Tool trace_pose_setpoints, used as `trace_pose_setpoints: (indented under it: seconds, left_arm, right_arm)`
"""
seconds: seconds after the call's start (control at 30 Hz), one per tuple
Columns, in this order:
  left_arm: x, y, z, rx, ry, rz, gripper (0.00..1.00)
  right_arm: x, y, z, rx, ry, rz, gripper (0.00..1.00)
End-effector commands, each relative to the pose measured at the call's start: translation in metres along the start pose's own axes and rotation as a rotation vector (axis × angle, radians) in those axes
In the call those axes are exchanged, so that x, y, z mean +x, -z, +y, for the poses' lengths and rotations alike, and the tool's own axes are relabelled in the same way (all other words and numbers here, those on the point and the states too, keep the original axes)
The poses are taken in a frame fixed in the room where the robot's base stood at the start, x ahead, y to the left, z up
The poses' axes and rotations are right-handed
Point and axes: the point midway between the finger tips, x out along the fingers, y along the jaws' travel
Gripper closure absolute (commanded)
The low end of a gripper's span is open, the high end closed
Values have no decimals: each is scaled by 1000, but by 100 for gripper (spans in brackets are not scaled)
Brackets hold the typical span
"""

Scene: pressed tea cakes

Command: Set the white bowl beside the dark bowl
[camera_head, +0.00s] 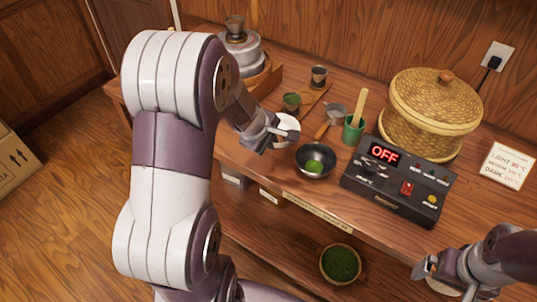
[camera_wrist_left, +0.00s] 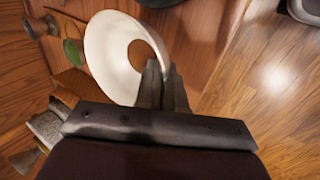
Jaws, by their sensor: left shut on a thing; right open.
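The white bowl (camera_head: 289,124) is at the left gripper, above the counter, partly hidden by it in the head view. My left gripper (camera_head: 275,136) is shut on its rim. In the left wrist view the white bowl (camera_wrist_left: 98,58) shows its pale inside with a brown round patch, and the fingers (camera_wrist_left: 162,84) pinch its near right edge. The dark bowl (camera_head: 316,159), with green matter in it, stands on the counter just right of and nearer than the white bowl. My right gripper (camera_head: 447,284) is open and empty at the lower right.
A black control box (camera_head: 397,178) reading OFF stands right of the dark bowl. A green cup (camera_head: 353,131) with a wooden tool, a strainer (camera_head: 335,113) and a small cup of green (camera_head: 291,101) stand behind. A lidded basket (camera_head: 433,112) is at the back right.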

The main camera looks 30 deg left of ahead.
Motion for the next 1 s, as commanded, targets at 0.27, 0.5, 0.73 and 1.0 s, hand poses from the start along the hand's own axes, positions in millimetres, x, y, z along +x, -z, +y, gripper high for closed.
trace_pose_setpoints:
  seconds: [0.27,0.5,0.73,1.0]
  left_arm:
    - [35,29,-7,0,1,-2,100]
    - [56,29,-19,3,-2,0,100]
    - [57,28,-19,3,-1,0,100]
    - [58,28,-20,2,0,-1,66]
  right_arm:
    - [17,-2,0,0,0,1,0]
    - [29,-3,0,0,0,1,0]
    - [30,-3,0,0,0,1,0]
    - [31,-3,0,0,0,1,0]
